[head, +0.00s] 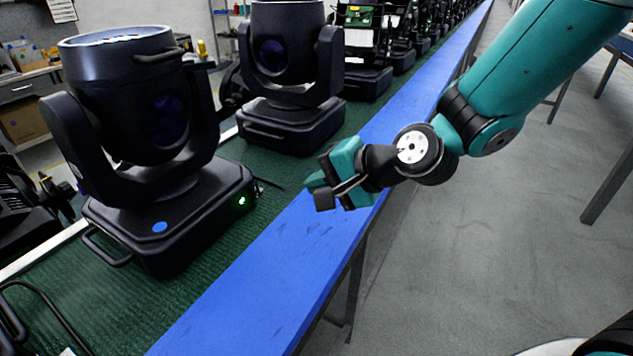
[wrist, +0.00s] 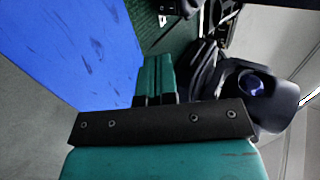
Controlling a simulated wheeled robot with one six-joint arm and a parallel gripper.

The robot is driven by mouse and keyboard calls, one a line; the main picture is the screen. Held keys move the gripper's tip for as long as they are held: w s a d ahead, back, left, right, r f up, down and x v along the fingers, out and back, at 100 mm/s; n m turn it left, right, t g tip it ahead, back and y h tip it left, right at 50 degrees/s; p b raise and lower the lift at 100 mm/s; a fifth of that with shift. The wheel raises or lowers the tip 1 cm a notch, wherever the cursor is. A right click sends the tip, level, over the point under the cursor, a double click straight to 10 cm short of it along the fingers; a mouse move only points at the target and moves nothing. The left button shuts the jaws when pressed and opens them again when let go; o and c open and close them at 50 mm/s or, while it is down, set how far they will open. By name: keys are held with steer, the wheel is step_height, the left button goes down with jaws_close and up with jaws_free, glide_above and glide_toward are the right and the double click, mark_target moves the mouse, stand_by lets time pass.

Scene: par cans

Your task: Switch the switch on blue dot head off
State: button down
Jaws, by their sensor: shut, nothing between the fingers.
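The blue dot head is a large black moving-head light (head: 150,130) at the left of the head view. A blue dot (head: 160,227) sits on top of its base. A small green-lit switch (head: 241,201) is on the base's side facing the blue edge. My gripper (head: 314,186) is shut and empty, over the blue edge strip, to the right of the switch and apart from it. The wrist view shows its teal fingers (wrist: 158,65) together. A black light with a blue lens (wrist: 252,85) shows there too; I cannot tell which head it is.
A second black head (head: 290,75) stands behind, with more in a row beyond. They stand on a green mat (head: 240,250) bordered by a blue strip (head: 260,275). A thin dark cable lies near the switch. Grey floor (head: 480,230) is open at the right.

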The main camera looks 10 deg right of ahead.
mark_target(256, 192)
steer(key=f+b, duration=0.2)
steer(key=s+f+b, duration=0.1)
steer(key=b, duration=0.1)
steer(key=shift+d+f+t+y, duration=0.25)
steer(key=shift+f+t+y, duration=0.1)
steer(key=shift+t+y, duration=0.05)
steer(key=shift+s+d+f+b, duration=0.1)
steer(key=shift+s+f+b, duration=0.15)
steer(key=shift+b, duration=0.4)
steer(key=shift+r, duration=0.1)
steer(key=shift+w, duration=0.1)
steer(key=shift+w+a+p, duration=0.15)
steer(key=shift+a+p, duration=0.15)
steer(key=shift+p, duration=0.05)
steer(key=p+x, duration=0.1)
steer(key=x, duration=0.3)
steer(key=r+p+x, duration=0.1)
steer(key=p+x, duration=0.1)
steer(key=x, duration=0.2)
steer(key=p+x, duration=0.1)
steer(key=x, duration=0.4)
steer(key=shift+w+a+r, duration=0.2)
steer(key=shift+w+a, duration=0.05)
